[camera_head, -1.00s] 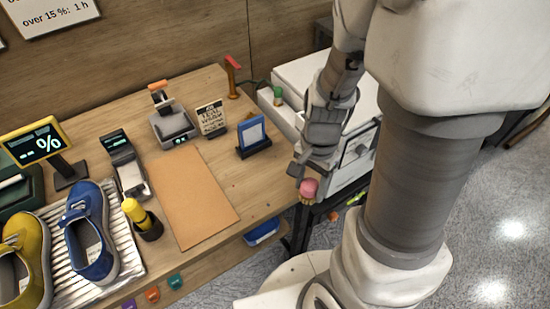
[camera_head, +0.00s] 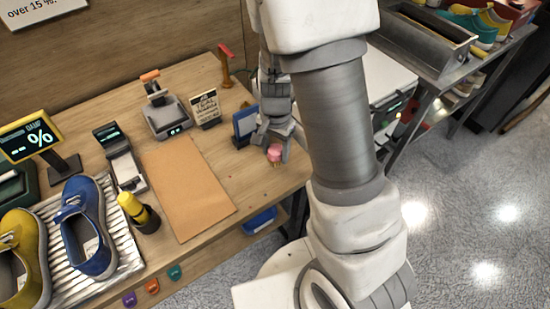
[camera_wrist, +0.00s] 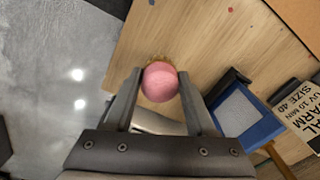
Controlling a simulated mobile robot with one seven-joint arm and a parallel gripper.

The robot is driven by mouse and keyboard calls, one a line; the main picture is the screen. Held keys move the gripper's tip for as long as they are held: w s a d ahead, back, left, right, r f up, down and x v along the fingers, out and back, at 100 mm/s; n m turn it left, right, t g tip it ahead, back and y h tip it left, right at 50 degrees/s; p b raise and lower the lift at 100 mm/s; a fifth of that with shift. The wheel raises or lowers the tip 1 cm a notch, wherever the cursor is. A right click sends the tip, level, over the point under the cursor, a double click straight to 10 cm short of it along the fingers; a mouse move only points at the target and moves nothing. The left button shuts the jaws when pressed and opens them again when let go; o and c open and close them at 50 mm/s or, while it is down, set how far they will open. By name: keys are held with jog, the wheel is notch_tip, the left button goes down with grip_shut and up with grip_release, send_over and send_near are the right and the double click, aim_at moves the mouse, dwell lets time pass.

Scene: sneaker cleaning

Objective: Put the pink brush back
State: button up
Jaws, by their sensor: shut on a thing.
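The pink brush (camera_head: 274,150) has a rounded pink top and tan bristles pointing down. My gripper (camera_head: 278,142) is shut on it, above the right end of the wooden table (camera_head: 222,150). In the wrist view, the pink top (camera_wrist: 160,82) sits between the two fingertips of my gripper (camera_wrist: 160,78), with a little of the bristles showing beyond it. I cannot tell how high the bristles are above the wood.
A blue-framed stand (camera_head: 244,124) is close left of my gripper.

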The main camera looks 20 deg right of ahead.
aim_at(275, 160)
jog(key=shift+f+b, duration=0.4)
jog(key=shift+f, duration=1.6)
jog(key=shift+f, duration=0.15)
jog(key=o, duration=1.2)
